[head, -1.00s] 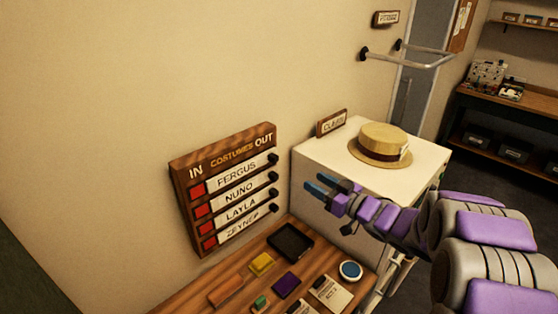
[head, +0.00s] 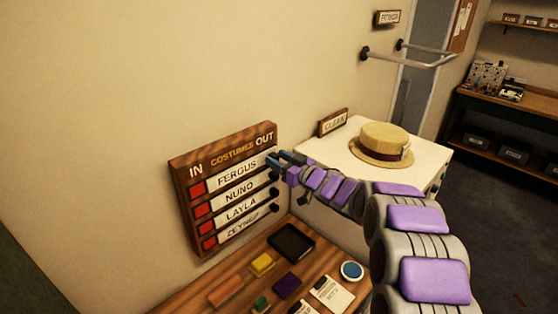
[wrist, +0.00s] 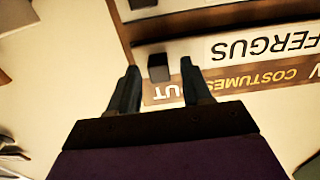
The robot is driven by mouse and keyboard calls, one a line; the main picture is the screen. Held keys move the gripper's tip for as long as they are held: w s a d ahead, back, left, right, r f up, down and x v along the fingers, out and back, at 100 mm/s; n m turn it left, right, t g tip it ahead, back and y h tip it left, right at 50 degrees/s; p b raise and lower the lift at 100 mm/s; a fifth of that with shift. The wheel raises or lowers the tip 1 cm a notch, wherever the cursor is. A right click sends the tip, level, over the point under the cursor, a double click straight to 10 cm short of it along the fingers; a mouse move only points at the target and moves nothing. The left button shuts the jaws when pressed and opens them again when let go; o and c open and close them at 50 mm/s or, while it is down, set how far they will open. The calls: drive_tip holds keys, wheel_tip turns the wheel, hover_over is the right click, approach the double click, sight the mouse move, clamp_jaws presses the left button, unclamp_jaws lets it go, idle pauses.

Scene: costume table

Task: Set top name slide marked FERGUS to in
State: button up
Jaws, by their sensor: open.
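The wooden IN/OUT board (head: 178,165) is on the wall at the left, headed COSTUMES. Its top white slide, FERGUS (head: 238,174), sits toward the OUT end, with a red patch (head: 198,190) showing at the IN end. In the wrist view the FERGUS slide (wrist: 262,46) appears upside down, with its black knob (wrist: 158,67). My gripper (head: 277,158) is open at the right end of the FERGUS row. In the wrist view my gripper's fingertips (wrist: 159,66) stand on either side of the knob, with gaps visible. Its depth around the knob is unclear.
The NUNO slide (head: 238,191) and its knob (wrist: 142,4) are close by, with LAYLA (head: 240,209) and ZEYNEP below. A black tray (head: 291,243) and small items lie on the wooden table below. A straw hat (head: 383,146) sits on the white cabinet at the right.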

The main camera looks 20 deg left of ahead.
drive_tip(key=shift+c, duration=0.3)
clamp_jaws()
idle(0.3)
